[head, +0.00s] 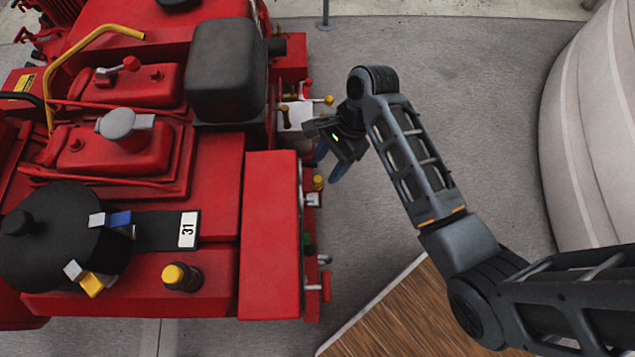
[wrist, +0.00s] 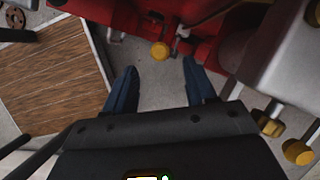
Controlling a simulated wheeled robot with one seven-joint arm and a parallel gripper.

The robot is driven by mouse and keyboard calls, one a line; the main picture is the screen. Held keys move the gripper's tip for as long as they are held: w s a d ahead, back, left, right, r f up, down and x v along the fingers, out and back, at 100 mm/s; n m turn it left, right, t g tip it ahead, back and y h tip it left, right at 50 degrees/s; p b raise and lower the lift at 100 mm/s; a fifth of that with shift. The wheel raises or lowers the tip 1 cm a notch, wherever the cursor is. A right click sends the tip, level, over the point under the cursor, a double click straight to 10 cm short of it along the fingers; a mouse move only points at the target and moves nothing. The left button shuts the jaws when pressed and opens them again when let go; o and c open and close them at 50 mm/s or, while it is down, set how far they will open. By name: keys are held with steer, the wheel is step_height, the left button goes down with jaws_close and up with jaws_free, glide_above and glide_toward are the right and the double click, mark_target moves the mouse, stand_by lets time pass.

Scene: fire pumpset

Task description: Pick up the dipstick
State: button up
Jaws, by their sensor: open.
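A small yellow round knob (head: 318,182) sits on the right side of the red engine in the head view. It also shows in the wrist view (wrist: 160,51), above and between the fingertips. It may be the dipstick's head, but I cannot tell for sure; no rod shows. My gripper (head: 327,166) is beside the engine's right side, its blue fingers pointing down near the knob. In the wrist view my gripper (wrist: 161,70) is open, with grey floor showing between the fingers and nothing held.
The red engine (head: 271,225) fills the left. Brass knobs (wrist: 298,152) and a grey metal block (wrist: 285,45) lie close on the right in the wrist view. A wooden platform (head: 410,315) is at the lower middle, a large pale tank (head: 595,130) at right. Grey floor between is clear.

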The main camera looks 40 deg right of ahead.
mark_target(320, 178)
steer(key=b+x, duration=0.1)
steer(key=x, duration=0.5)
steer(key=c, duration=0.9)
